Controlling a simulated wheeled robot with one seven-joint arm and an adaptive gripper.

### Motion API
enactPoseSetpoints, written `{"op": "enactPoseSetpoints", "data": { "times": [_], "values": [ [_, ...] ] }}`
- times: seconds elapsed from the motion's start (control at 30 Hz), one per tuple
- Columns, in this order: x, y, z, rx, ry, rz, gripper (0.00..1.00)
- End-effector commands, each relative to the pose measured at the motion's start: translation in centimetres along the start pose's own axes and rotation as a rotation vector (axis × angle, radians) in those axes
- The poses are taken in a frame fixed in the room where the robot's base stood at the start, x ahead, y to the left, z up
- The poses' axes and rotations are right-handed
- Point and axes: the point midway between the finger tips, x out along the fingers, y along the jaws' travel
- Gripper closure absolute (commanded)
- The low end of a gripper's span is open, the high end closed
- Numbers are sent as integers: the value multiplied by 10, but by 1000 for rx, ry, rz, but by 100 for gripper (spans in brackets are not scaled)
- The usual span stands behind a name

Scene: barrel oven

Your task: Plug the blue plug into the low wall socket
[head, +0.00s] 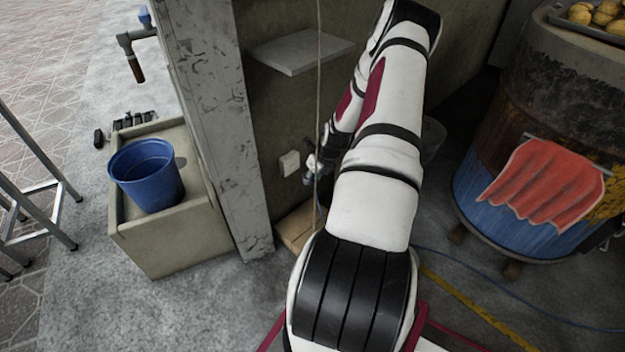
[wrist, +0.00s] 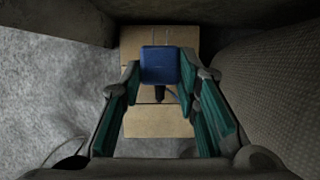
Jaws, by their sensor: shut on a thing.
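The blue plug (wrist: 161,65) sits between the green-lined fingers of my gripper (wrist: 160,80) in the wrist view. The gripper is shut on it. Two thin pins point away from me at the plug's far end, and a dark cable end shows at its near side. The low wall socket (head: 289,163) is a small pale box on the wall in the head view. My gripper (head: 312,165) is just to the right of the socket, apart from it in the picture and partly hidden by my arm. The plug cannot be made out in the head view.
A blue bucket (head: 147,175) stands in a basin at left. A barrel oven (head: 545,100) with a red cloth stands at right.

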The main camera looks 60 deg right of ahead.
Motion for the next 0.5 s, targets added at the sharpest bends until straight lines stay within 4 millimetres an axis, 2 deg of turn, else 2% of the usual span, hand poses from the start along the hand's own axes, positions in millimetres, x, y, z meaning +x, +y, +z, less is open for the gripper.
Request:
{"op": "enactPoseSetpoints", "data": {
  "times": [0.27,0.5],
  "values": [
    [3,0,4,-1,-1,0,100],
    [11,0,22,-4,-2,0,100]
  ]
}}
